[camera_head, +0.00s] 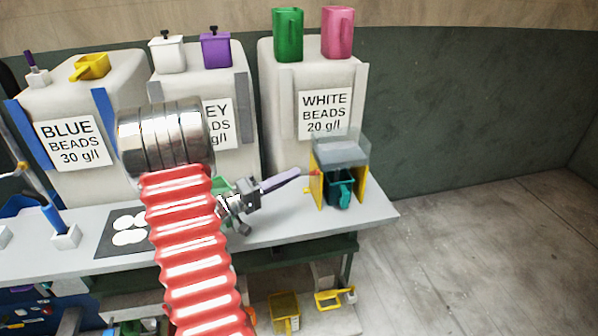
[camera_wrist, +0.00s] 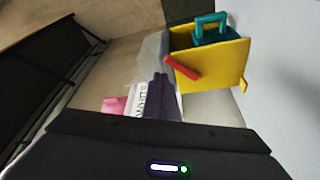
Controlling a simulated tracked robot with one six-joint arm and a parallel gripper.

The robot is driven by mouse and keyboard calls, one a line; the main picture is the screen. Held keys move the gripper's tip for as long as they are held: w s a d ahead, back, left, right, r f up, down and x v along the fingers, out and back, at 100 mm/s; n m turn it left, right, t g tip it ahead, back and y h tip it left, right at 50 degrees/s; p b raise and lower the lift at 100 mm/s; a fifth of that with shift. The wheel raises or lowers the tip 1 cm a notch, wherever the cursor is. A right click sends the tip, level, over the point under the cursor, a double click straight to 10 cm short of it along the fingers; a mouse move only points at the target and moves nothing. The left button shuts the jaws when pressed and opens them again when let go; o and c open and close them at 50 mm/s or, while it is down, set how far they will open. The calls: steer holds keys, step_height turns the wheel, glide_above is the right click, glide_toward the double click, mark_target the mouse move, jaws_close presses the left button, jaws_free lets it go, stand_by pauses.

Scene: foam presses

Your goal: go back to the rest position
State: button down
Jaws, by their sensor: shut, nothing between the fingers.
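My gripper (camera_head: 297,173) is shut and empty. In the head view its purple-grey fingers point right, above the grey bench, with their tips close to the left side of the yellow press. I cannot tell from this view whether they touch it. In the wrist view the dark purple fingers (camera_wrist: 165,98) show together at the centre, below and left of the press. My red ribbed arm cover hides part of the bench.
The yellow press (camera_head: 316,188) holds a teal jug (camera_head: 341,190) under a clear grey cover. A dark mat (camera_head: 104,246) with white discs lies left. Behind stand bead bins, including the white-beads bin (camera_head: 285,115), topped by green (camera_head: 288,35) and pink (camera_head: 338,33) jugs. The right floor is clear.

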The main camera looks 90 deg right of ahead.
steer(key=shift+v, duration=0.95)
steer(key=shift+s, duration=0.1)
steer(key=w+a+r+n+t+y, duration=0.1)
steer(key=w+a+n+t+y, duration=0.15)
steer(key=w+a+t, duration=0.6)
steer(key=w+a+n+t+y, duration=0.1)
steer(key=w+a+n, duration=0.35)
steer(key=a, duration=0.85)
steer(key=w+a+r+n+t+y, duration=0.15)
steer(key=w+a+t, duration=0.25)
steer(key=w+a, duration=0.5)
steer(key=w+a+r+n+t+y, duration=0.1)
steer(key=a+n+t+y, duration=0.1)
steer(key=a, duration=0.6)
steer(key=w+a+r+n+t+y, duration=0.1)
steer(key=w+a+n+t+y, duration=0.1)
steer(key=a, duration=0.6)
steer(key=w+a+r+n+t+y, duration=0.1)
steer(key=w+a+n+t+y, duration=0.1)
steer(key=a, duration=0.6)
steer(key=shift+a+r+n+t, duration=0.4)
steer(key=shift+n+t, duration=0.15)
steer(key=shift+t, duration=0.5)
